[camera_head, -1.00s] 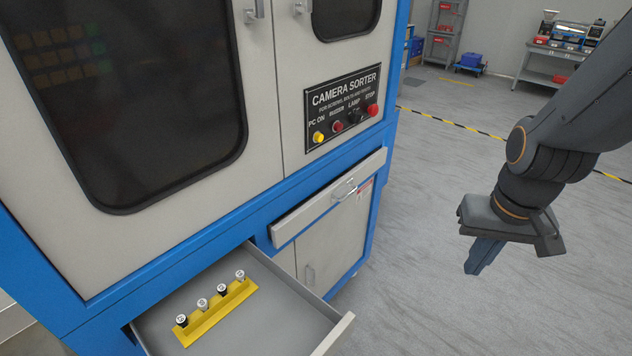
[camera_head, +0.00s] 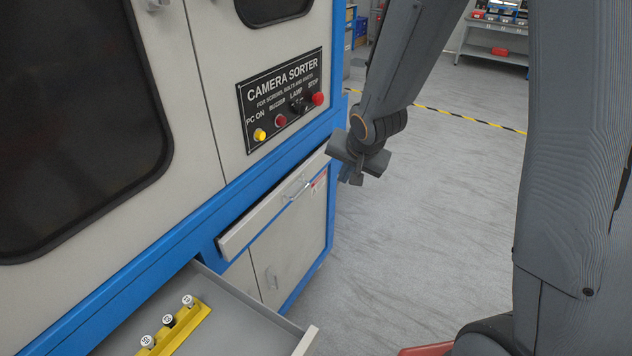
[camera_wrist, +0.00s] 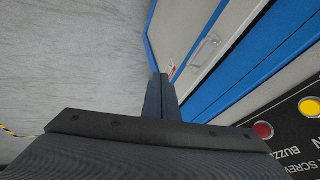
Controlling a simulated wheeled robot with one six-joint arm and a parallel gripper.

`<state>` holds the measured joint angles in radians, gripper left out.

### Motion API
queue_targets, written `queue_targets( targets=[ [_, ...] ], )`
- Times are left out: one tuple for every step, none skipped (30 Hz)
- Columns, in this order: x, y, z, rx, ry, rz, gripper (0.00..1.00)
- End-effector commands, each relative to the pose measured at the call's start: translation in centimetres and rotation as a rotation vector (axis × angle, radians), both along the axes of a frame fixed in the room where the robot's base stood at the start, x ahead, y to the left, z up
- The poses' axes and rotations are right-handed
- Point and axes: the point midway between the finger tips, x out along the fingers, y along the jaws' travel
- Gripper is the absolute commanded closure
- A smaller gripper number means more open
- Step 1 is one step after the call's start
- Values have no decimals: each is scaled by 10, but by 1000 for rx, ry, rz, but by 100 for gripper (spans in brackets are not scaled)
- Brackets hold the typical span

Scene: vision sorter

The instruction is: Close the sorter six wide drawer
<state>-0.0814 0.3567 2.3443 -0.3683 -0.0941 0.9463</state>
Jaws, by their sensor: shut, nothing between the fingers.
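A grey drawer (camera_head: 230,295) stands pulled out of the blue and white sorter cabinet at lower left. A yellow rack (camera_head: 205,318) with several small white-topped bolts lies in it. A second, narrower drawer front (camera_head: 262,222) with a metal handle is to its right and sticks out a little from the cabinet. No label shows which is the six wide drawer. My gripper (camera_head: 350,178) is shut and empty, in the air right of the narrower drawer and apart from it. In the wrist view, its fingers (camera_wrist: 160,92) are together, pointing down beside the cabinet.
The control panel (camera_head: 283,100) with coloured buttons is above the narrower drawer. A cabinet door (camera_head: 290,255) is below it and looks shut. The grey floor (camera_head: 440,190) to the right is open. A shelf stands far back.

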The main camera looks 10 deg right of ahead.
Motion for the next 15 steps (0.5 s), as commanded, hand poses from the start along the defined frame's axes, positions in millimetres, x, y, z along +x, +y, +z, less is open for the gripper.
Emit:
queue_targets(
  targets=[
    [9, 7, -5, 31, -15, -17, 100],
    [13, 10, -6, 48, -24, -26, 100],
    [18, 14, -7, 65, -31, -37, 100],
    [20, 15, -8, 77, -36, -44, 100],
    [22, 17, -9, 84, -38, -48, 100],
    [25, 18, -11, 91, -41, -53, 100],
    [26, 19, -12, 94, -42, -56, 100],
    [28, 19, -14, 97, -43, -57, 100],
    [30, 19, -18, 96, -43, -57, 100],
    [32, 19, -21, 96, -43, -56, 100],
    [34, 20, -25, 96, -41, -57, 100],
    [38, 19, -31, 96, -42, -60, 100],
    [40, 20, -35, 94, -40, -58, 100],
    [43, 20, -38, 95, -40, -59, 100],
    [46, 21, -44, 94, -39, -59, 100]
  ],
)
